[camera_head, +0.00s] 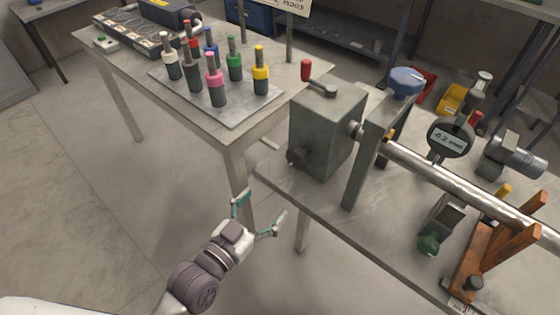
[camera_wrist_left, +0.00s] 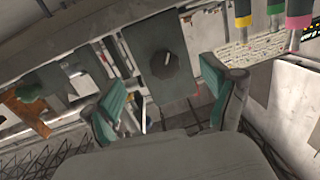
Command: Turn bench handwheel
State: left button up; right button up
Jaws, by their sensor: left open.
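A grey box-shaped housing (camera_head: 325,135) stands at the near left end of the bench (camera_head: 362,220). A crank with a red handle (camera_head: 307,70) sits on its top, and a dark knob-like wheel (camera_head: 298,157) is on its left face. The dark wheel also shows in the left wrist view (camera_wrist_left: 158,64), on the housing face beyond the fingers. A blue knob (camera_head: 405,82) tops the upright plate behind. My left gripper (camera_head: 260,208) is open and empty, in front of the bench end, below and apart from the dark wheel. My right gripper is out of view.
A long metal shaft (camera_head: 430,167) runs right from the housing, with a dial gauge (camera_head: 449,138) and orange V-support (camera_head: 497,250). A second table (camera_head: 130,72) with several coloured-top tools stands at the back left. The floor on the left is clear.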

aim_at(295, 163)
pick_arm(q)
jog(key=shift+t, duration=0.3)
jog(key=r+x, duration=0.1)
jog(key=x, duration=0.3)
jog(key=r+x, duration=0.1)
jog(key=x, duration=0.4)
jog(key=r+x, duration=0.1)
jog(key=x, duration=0.3)
jog(key=shift+d, duration=0.35)
